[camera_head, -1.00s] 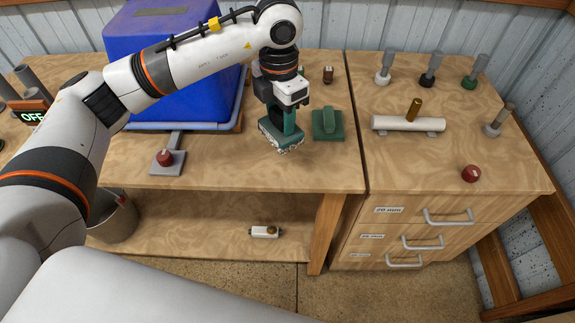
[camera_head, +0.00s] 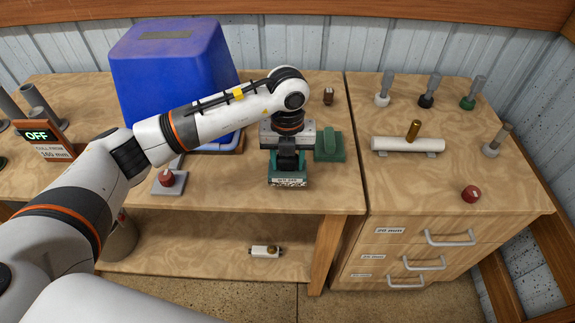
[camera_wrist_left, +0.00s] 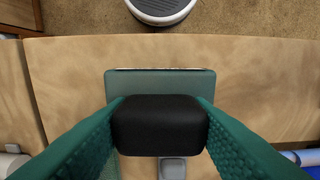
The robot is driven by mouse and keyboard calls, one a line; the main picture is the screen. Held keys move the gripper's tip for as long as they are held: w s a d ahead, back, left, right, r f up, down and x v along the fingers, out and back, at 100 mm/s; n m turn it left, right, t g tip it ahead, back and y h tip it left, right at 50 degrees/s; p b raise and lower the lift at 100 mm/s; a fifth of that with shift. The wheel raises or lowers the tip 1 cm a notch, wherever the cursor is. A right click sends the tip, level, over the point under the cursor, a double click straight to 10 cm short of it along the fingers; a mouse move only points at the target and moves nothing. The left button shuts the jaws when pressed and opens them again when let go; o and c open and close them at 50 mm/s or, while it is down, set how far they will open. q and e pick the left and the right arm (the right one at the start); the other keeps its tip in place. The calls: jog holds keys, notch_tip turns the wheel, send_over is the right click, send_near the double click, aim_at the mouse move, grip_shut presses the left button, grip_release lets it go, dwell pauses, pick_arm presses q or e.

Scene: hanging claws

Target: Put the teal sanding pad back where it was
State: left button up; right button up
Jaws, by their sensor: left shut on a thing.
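The teal sanding pad (camera_head: 289,181), a flat block with a dark handle and a pale label strip on its front side, is in my left gripper (camera_head: 288,160) above the left bench, close to its front edge. I cannot tell whether its underside touches the wood. In the left wrist view the gripper's fingers (camera_wrist_left: 160,125) are shut on the black handle, and the teal base (camera_wrist_left: 160,83) shows behind it. A second, green pad (camera_head: 329,145) with a green handle stands on the bench just right of the held one. My right gripper is not in view.
A big blue bin (camera_head: 170,75) stands behind and left of the gripper. A red button on a grey plate (camera_head: 172,187) lies left of the held pad. A small brown object (camera_head: 328,96) stands behind the green pad. The bench front right of the pad is clear.

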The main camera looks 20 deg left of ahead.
aim_at(288, 168)
pick_arm(q)
notch_tip(288, 168, down, 2)
jog(key=shift+f+p, duration=0.25)
jog(key=shift+p, duration=0.05)
jog(key=shift+f, duration=0.4)
jog(key=o, duration=1)
jog(key=shift+c, duration=0.2)
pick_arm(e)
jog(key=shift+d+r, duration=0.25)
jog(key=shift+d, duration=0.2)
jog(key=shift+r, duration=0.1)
pick_arm(q)
jog(key=shift+r, duration=0.3)
notch_tip(288, 168, up, 10)
jog(key=b, duration=0.3)
jog(key=shift+r, duration=0.85)
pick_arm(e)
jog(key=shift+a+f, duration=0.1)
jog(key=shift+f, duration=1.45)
